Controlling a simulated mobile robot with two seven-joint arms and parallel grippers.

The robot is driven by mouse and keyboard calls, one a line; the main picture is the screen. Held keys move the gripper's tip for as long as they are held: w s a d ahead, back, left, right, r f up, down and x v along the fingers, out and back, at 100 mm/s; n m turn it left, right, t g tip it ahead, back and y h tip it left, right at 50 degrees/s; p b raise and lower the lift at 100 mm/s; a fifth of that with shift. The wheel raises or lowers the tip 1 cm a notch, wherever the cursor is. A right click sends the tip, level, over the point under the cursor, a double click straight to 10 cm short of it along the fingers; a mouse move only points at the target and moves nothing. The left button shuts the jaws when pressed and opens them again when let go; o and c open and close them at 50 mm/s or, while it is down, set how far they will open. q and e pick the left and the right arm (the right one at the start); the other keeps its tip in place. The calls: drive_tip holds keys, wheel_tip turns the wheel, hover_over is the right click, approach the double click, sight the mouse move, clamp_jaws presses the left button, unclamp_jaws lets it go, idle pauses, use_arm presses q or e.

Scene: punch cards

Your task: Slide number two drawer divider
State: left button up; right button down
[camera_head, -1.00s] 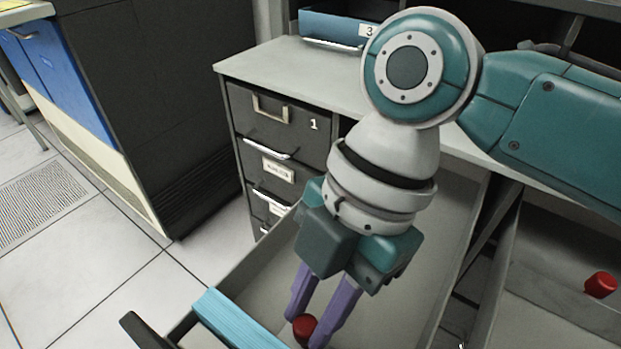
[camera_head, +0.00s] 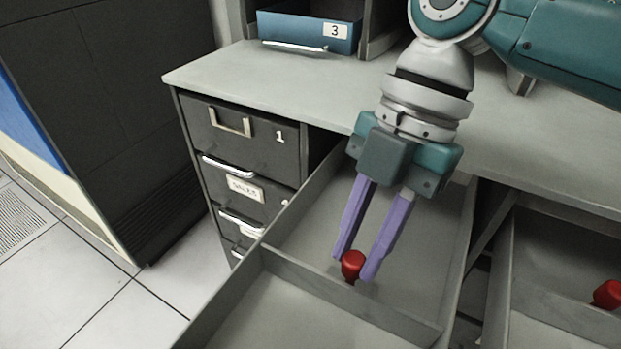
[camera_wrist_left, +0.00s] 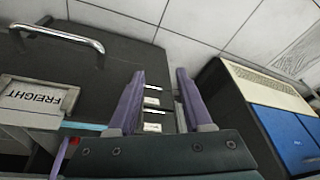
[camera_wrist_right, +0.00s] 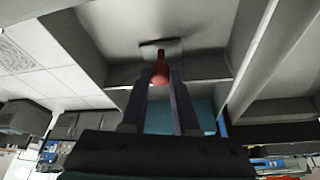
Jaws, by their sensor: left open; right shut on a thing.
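A red knob (camera_head: 352,265) stands on a thin grey divider (camera_head: 405,322) that crosses an open grey drawer (camera_head: 462,262). My right gripper (camera_head: 355,268), with purple fingers, is shut on this knob. The knob also shows between the fingertips in the right wrist view (camera_wrist_right: 160,72). The divider lies across the drawer, with bare floor on both sides of it. No number two shows on this drawer. My left gripper (camera_wrist_left: 158,75) is outside the head view; in the left wrist view its fingers are apart and empty.
A cabinet drawer marked 1 (camera_head: 240,138) is shut at the left. A blue box marked 3 (camera_head: 305,30) sits above the grey counter (camera_head: 260,65). Another open drawer at the right has a red knob (camera_head: 608,294). A FREIGHT label (camera_wrist_left: 38,97) shows beside my left gripper.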

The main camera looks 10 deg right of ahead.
drive_tip(key=shift+w+d+f, duration=0.1)
drive_tip(key=shift+w+d, duration=0.1)
drive_tip(key=shift+w, duration=0.05)
drive_tip(key=c, duration=0.7)
unclamp_jaws()
drive_tip(key=shift+s+a, duration=0.1)
drive_tip(key=shift+o, duration=0.2)
drive_tip(key=shift+r, duration=0.2)
drive_tip(key=p+v, duration=0.1)
drive_tip(key=v, duration=0.8)
drive_tip(key=shift+r, duration=0.35)
